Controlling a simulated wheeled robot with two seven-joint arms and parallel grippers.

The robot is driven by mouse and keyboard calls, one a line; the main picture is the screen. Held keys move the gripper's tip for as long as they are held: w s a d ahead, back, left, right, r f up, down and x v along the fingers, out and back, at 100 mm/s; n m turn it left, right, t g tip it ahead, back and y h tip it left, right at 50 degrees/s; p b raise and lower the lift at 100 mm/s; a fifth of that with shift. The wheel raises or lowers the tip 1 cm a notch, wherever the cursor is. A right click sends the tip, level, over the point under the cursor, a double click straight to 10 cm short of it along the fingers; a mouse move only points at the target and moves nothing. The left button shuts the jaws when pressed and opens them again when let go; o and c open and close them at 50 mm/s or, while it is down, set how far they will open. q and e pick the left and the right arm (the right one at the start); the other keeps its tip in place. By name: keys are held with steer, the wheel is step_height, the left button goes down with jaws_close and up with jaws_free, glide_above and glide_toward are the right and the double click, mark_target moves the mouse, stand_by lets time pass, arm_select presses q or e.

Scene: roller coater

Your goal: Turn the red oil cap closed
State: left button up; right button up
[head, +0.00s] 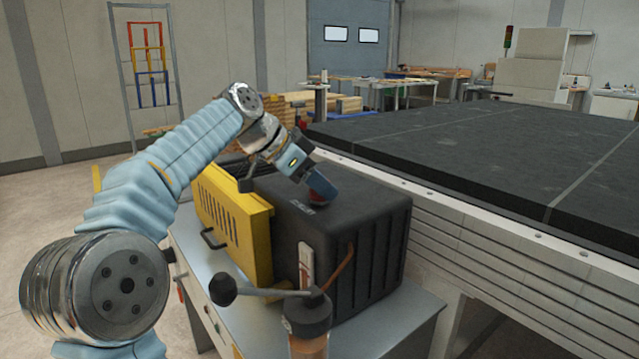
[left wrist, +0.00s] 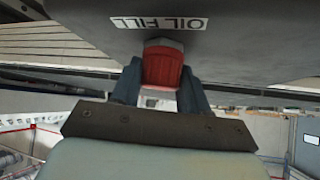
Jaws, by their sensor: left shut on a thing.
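The red oil cap (left wrist: 162,65) shows in the left wrist view against the dark housing, beside a white OIL FILL label (left wrist: 158,23). My left gripper (left wrist: 160,82) has one blue-grey finger on each side of the cap and is shut on it. In the head view my left gripper (head: 319,188) reaches down onto the top of the black ribbed housing (head: 350,225), and its fingers mostly hide the cap. How far the cap is turned cannot be told. My right gripper is not in view.
A yellow vented panel (head: 232,220) adjoins the housing's left side. A lever with a black knob (head: 222,289) stands in front. The wide dark roller-coater bed (head: 490,165) lies to the right. Open floor shows at the left.

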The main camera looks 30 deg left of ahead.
arm_select(q)
steer(key=shift+m+g+h, duration=0.5)
steer(key=shift+m, duration=0.6)
steer(key=o, duration=1)
steer(key=v, duration=0.7)
steer(key=shift+a+r, duration=0.1)
steer(key=shift+a, duration=0.1)
